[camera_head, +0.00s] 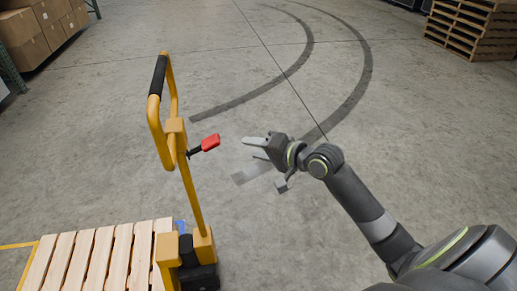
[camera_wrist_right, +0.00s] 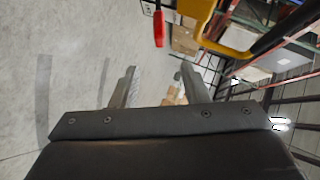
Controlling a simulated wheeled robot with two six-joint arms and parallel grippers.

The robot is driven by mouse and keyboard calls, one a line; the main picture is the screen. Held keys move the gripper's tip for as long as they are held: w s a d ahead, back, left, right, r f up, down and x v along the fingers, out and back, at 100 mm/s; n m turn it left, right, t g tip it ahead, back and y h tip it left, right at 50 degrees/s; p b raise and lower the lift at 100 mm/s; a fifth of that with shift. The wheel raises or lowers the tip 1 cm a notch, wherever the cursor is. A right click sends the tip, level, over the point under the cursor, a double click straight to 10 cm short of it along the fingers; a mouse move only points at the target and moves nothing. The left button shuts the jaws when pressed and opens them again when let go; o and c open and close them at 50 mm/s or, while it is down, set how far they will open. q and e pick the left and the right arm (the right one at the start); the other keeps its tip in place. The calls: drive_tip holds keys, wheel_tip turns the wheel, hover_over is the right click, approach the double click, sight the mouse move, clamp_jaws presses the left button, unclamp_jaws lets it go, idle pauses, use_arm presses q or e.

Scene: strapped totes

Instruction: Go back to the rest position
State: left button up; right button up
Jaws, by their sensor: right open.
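My right gripper (camera_head: 256,147) is open and empty in the head view, with its fingers pointing left, a short way right of the red lever of a yellow pallet jack. In the right wrist view its two fingers (camera_wrist_right: 158,85) stand apart with nothing between them. My left gripper is not in the head view. The pallet jack's red lever (camera_head: 210,142) sticks out to the right from its yellow handle (camera_head: 187,180). The red lever also shows at the top of the wrist view (camera_wrist_right: 158,28), apart from the fingers.
A wooden pallet (camera_head: 98,258) sits on the jack at lower left. Cardboard boxes (camera_head: 30,42) stand on a rack at upper left. Stacked pallets (camera_head: 472,28) stand at upper right. The concrete floor (camera_head: 400,130) between them is clear, with dark curved tyre marks.

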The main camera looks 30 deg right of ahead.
drive_tip(key=shift+s+r, duration=0.1)
drive_tip(key=shift+s, duration=0.2)
drive_tip(key=s+d+f+g+h, duration=0.15)
drive_tip(key=d+f, duration=0.25)
drive_tip(key=f, duration=0.7)
drive_tip(key=d+f+g+h, duration=0.1)
drive_tip(key=d+f+h, duration=0.3)
drive_tip(key=f, duration=0.7)
drive_tip(key=s+d+f+n+g+h, duration=0.1)
drive_tip(key=s+d+f, duration=0.1)
drive_tip(key=s+f, duration=0.45)
drive_tip(key=s+d+f+g+h, duration=0.1)
drive_tip(key=s+d+f+g, duration=0.15)
drive_tip(key=f, duration=0.75)
drive_tip(key=s+a+f+n+g, duration=0.2)
drive_tip(key=s+f+n, duration=0.1)
drive_tip(key=s+f, duration=1.05)
drive_tip(key=s+a+f+n+g, duration=0.1)
drive_tip(key=s+a+f, duration=0.1)
drive_tip(key=s, duration=0.5)
drive_tip(key=s+a+f+n+g, duration=0.1)
drive_tip(key=s+a+f+n, duration=0.1)
drive_tip(key=s, duration=0.6)
drive_tip(key=s+a+f+n+g, duration=0.1)
drive_tip(key=s+a+f, duration=0.2)
drive_tip(key=s, duration=0.5)
drive_tip(key=shift+n+g, duration=0.3)
drive_tip(key=shift+g, duration=0.1)
drive_tip(key=shift+w, duration=0.2)
